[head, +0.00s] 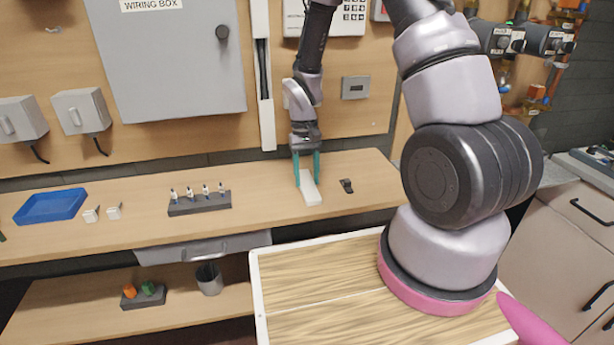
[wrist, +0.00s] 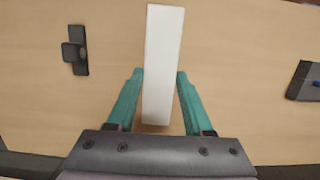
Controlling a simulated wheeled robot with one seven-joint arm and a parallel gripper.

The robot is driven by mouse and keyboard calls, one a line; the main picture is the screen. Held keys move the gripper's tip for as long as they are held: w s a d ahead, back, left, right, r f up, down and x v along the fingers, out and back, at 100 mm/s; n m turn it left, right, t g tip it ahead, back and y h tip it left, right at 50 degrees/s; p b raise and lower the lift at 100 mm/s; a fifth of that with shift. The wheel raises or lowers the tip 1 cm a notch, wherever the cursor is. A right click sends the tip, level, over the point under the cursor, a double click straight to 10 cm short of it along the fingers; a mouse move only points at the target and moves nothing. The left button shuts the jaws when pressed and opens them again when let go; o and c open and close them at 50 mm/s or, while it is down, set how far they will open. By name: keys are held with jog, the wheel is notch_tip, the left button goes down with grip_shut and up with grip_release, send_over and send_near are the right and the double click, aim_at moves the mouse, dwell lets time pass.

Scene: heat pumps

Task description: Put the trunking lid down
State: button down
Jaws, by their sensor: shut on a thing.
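The trunking lid (head: 310,192) is a short white flat strip at the bench, lying lengthwise away from me. It also shows in the wrist view (wrist: 163,60), running up between the fingers. My gripper (head: 307,170) points down with its teal fingers on either side of the lid, shut on it. In the wrist view my gripper (wrist: 160,74) holds the lid near its closer half. The lid looks level and on or just above the bench top; I cannot tell whether it touches. The white trunking (head: 266,85) on the wall stands open with dark cable inside.
The wooden bench (head: 255,210) has clear room around the lid. A small black part (head: 346,186) lies just right. A dark rack with small bottles (head: 200,204) and a blue tray (head: 51,205) stand to the left. The wiring box (head: 171,60) hangs above.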

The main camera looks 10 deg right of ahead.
jog(key=shift+c, duration=1.5)
grip_release()
jog(key=shift+f, duration=0.1)
notch_tip(320, 180, up, 12)
jog(key=w, duration=0.2)
notch_tip(320, 180, up, 8)
jog(key=t, duration=0.2)
send_over(305, 178)
jog(key=s+d, duration=0.1)
jog(key=d, duration=0.1)
jog(key=s+d+r+m+t+y, duration=0.1)
jog(key=s+d+r+m+t, duration=0.1)
jog(key=s+r, duration=0.6)
jog(key=s+d+r+m+t+y, duration=0.1)
jog(key=s+d+r+m+t, duration=0.1)
jog(key=s+r+t, duration=0.3)
jog(key=v, duration=0.6)
jog(key=shift+d+r, duration=0.2)
jog(key=shift+r, duration=0.25)
